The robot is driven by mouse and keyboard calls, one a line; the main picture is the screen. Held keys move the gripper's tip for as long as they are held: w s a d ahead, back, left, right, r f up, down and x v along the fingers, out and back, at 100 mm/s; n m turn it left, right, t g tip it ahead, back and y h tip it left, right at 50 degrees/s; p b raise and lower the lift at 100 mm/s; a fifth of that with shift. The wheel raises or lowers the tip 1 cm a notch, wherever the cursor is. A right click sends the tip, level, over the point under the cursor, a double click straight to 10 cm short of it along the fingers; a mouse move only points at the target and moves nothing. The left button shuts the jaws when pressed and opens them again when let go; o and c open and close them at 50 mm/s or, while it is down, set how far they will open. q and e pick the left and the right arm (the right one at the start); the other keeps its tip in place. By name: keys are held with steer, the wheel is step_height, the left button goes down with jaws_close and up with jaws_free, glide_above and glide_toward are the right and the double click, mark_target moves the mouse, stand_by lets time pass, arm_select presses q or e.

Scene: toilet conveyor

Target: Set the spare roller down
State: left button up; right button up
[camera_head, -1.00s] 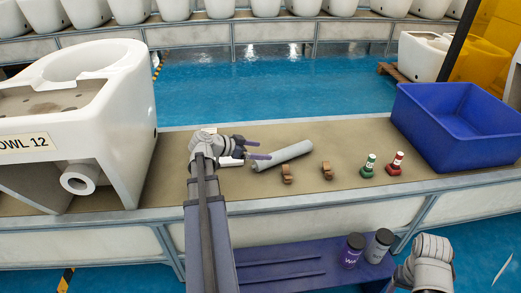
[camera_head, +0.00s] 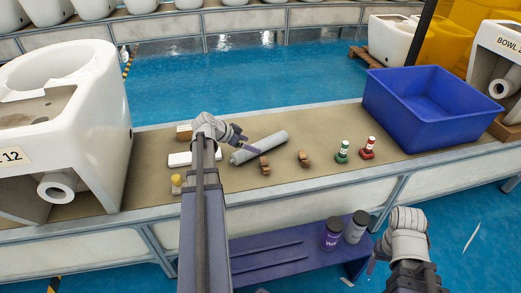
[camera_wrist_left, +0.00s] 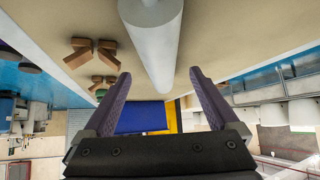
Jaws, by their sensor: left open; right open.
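The spare roller, a plain grey cylinder (camera_head: 268,142), lies slantwise on the tan bench top (camera_head: 310,185).
A toilet bowl (camera_head: 85,125) stands left. A purple shelf (camera_head: 270,258) carries two jars below.

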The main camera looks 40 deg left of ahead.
mark_target(257, 144)
arm_select(q)
steer(key=shift+w+r+b+x, duration=0.15)
steer(key=shift+b+x, duration=0.65)
steer(key=shift+x, duration=0.5)
steer(key=shift+w+r+b+x, duration=0.1)
steer(key=shift+b+x, duration=0.65)
steer(key=shift+x, duration=0.6)
steer(key=shift+r, duration=0.1)
steer(key=shift+c, duration=0.4)
jaws_close()
